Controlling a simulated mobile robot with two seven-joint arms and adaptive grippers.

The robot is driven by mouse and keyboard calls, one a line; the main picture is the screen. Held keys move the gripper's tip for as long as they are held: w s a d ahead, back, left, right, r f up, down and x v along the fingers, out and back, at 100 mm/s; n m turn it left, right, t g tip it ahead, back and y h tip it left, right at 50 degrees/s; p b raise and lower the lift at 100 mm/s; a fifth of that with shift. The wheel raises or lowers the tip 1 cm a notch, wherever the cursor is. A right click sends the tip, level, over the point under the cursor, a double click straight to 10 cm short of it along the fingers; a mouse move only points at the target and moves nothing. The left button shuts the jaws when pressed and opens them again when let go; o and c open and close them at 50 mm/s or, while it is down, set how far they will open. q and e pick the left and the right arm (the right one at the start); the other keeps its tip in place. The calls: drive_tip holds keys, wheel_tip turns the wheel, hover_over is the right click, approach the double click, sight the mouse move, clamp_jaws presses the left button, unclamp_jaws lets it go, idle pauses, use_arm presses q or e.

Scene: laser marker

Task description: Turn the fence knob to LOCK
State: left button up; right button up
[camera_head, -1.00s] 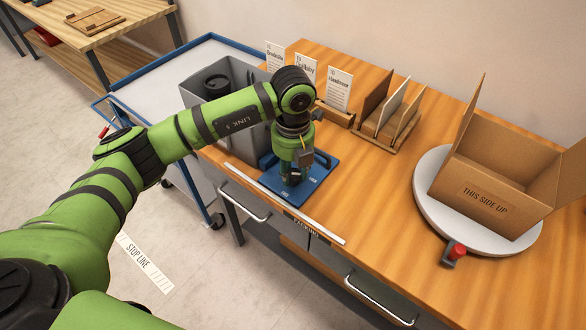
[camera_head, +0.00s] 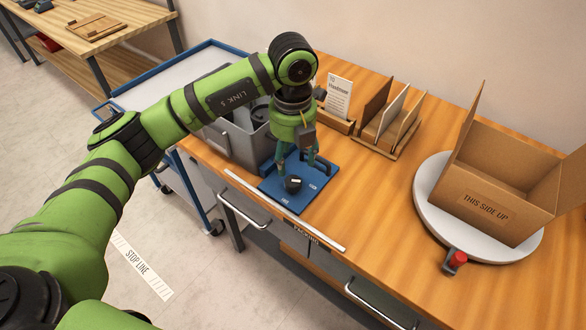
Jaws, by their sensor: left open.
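The fence knob (camera_head: 293,184) is a black round knob with a white mark on top. It sits on a blue plate (camera_head: 290,204) near the front edge of the wooden bench. Small white labels on the plate are too small to read. My left gripper (camera_head: 297,166) points down just behind and above the knob. Its fingers are spread and empty, and appear apart from the knob. My right gripper is out of view.
A grey bin (camera_head: 236,147) stands left of the plate. Card holders (camera_head: 387,135) stand behind. An open cardboard box (camera_head: 485,212) sits on a round white turntable (camera_head: 430,213) at right. Bench space between plate and turntable is clear.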

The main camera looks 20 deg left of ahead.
use_arm(q)
wheel_tip(320, 180, up, 5)
drive_tip(key=shift+r, duration=0.15)
idle(0.5)
